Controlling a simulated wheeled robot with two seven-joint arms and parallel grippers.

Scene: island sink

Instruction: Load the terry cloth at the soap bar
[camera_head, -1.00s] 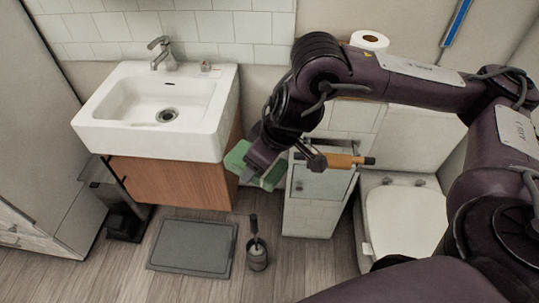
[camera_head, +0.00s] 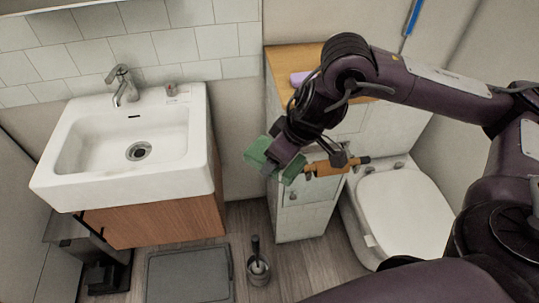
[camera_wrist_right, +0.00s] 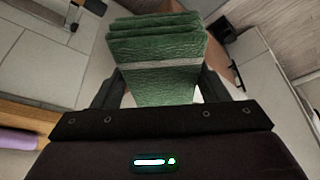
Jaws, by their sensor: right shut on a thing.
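The green folded terry cloth (camera_head: 263,152) is in my right gripper (camera_head: 277,163), held in the air in front of the white cabinet. In the right wrist view the cloth (camera_wrist_right: 157,65) shows as several stacked layers between the two fingers of the right gripper (camera_wrist_right: 158,90). A lilac block (camera_head: 300,77), possibly the soap bar, lies on the cabinet's wooden top, partly behind my right arm. A lilac thing (camera_wrist_right: 18,138) also shows at the left edge of the wrist view. A small pinkish item (camera_head: 171,90) sits on the sink's back rim; I cannot tell what it is. My left gripper is out of view.
The white sink (camera_head: 185,178) with its tap stands at left. The wooden cabinet top (camera_head: 285,58) is partly covered by my arm. The toilet (camera_head: 405,208) is at right. A brush in a holder (camera_head: 257,268) and a grey mat (camera_head: 188,275) are on the floor.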

